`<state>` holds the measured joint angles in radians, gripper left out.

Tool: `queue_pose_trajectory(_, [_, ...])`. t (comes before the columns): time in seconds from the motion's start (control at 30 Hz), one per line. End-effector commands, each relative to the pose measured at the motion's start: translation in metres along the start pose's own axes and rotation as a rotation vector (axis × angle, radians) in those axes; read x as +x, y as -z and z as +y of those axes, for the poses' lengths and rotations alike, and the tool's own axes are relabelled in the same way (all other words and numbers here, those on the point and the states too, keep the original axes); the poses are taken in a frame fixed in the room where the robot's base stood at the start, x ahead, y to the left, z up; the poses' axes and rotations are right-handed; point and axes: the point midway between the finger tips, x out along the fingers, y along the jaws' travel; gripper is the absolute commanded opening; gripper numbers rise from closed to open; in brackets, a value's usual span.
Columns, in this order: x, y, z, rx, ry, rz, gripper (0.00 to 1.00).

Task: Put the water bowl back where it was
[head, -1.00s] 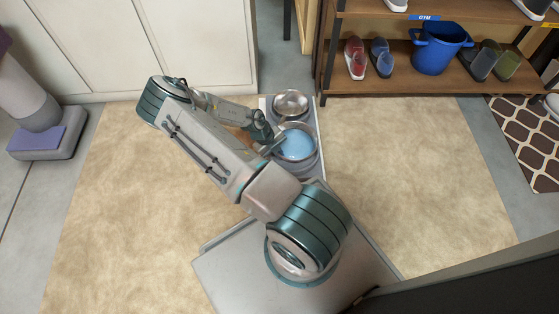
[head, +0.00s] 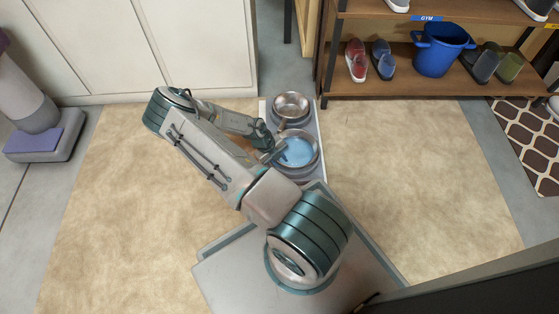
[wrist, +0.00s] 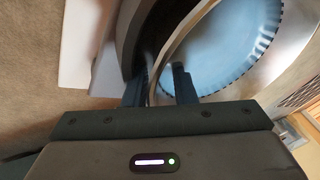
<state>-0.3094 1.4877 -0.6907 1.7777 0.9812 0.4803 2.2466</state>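The water bowl (head: 307,166) is a round metal bowl with blue water in it. In the head view it is on the near part of a narrow pale tray (head: 319,122). My gripper (head: 281,151) is at the bowl's left rim, pointing in over it. In the wrist view the bowl (wrist: 285,75) fills the upper right. There my gripper (wrist: 160,80) has its two dark fingers apart, with the bowl's wall passing between them. The arm hides part of the bowl's left side. Whether the bowl rests fully flat is hard to see.
A second metal bowl (head: 291,104) sits on the tray's far part. A white cabinet (head: 150,45) stands behind at left, and a shoe shelf (head: 400,88) with a blue bucket (head: 440,55) at right. Beige carpet (head: 420,180) is clear on both sides.

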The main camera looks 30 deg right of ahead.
Motion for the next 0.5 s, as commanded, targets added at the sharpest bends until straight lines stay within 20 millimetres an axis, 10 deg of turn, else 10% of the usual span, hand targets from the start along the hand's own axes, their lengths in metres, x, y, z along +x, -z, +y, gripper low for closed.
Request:
queue_pose_trajectory(0.27, [-0.013, 0.0, -0.001, -0.002, 0.001, -0.002, 0.24])
queue_pose_trajectory(0.5, [-0.063, 0.001, -0.001, -0.002, 0.001, -0.003, 0.24])
